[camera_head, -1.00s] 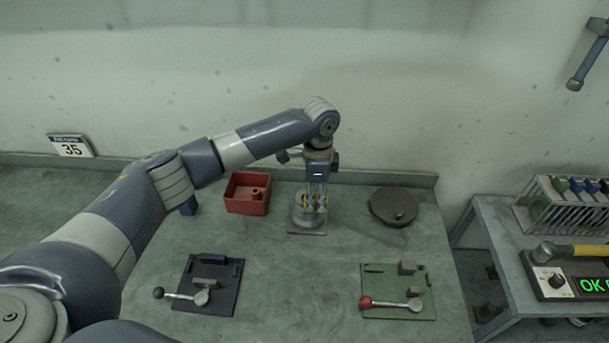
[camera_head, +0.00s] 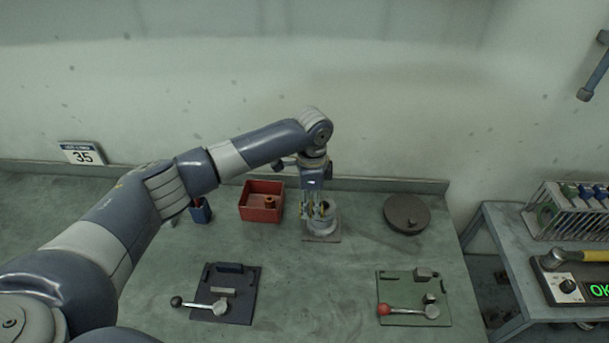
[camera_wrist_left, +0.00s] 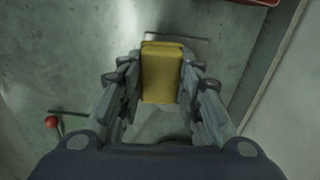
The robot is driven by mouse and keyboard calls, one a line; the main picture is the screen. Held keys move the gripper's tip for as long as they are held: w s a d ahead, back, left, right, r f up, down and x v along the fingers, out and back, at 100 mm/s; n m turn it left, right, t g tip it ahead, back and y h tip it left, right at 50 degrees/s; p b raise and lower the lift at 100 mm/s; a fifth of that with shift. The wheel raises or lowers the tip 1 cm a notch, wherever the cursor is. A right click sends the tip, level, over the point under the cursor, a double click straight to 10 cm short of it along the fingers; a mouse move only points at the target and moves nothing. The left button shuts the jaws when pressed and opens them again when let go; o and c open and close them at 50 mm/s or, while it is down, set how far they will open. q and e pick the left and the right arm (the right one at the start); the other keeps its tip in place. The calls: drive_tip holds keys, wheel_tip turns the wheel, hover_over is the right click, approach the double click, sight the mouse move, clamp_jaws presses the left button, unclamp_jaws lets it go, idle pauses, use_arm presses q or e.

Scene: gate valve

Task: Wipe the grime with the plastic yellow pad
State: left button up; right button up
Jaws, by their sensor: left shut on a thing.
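My left gripper (camera_head: 318,210) points down at the grey round fitting (camera_head: 330,226) on its square plate, at the back middle of the bench. In the left wrist view my left gripper (camera_wrist_left: 160,85) is shut on the yellow pad (camera_wrist_left: 161,75), which stands out between the fingers. Part of the square plate (camera_wrist_left: 190,48) shows behind the pad. The gripper covers part of the fitting, and I cannot tell whether the pad touches it. I cannot make out the grime. My right gripper is not in view.
A red bin (camera_head: 250,212) stands left of the fitting, and a dark round disc (camera_head: 407,212) lies to its right. Two lever plates, one dark (camera_head: 240,300) and one green (camera_head: 400,290), lie in front. The bench between them is clear. A side table (camera_head: 497,235) stands at right.

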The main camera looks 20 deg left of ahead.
use_arm(q)
wheel_tip(320, 180, up, 2)
drive_tip(key=shift+a+r+p, duration=0.1)
drive_tip(key=shift+r+p, duration=0.1)
drive_tip(key=shift+p, duration=0.15)
drive_tip(key=shift+d+r+p, duration=0.15)
drive_tip(key=shift+r+p, duration=0.35)
drive_tip(key=shift+p, duration=0.1)
drive_tip(key=shift+d+r+p, duration=0.15)
drive_tip(key=shift+r+p, duration=0.35)
drive_tip(key=shift+p, duration=0.05)
drive_tip(key=shift+r+p, duration=0.65)
drive_tip(key=shift+p, duration=0.1)
drive_tip(key=shift+w+a+r, duration=0.1)
drive_tip(key=shift+w+r, duration=0.05)
drive_tip(key=shift+r, duration=0.95)
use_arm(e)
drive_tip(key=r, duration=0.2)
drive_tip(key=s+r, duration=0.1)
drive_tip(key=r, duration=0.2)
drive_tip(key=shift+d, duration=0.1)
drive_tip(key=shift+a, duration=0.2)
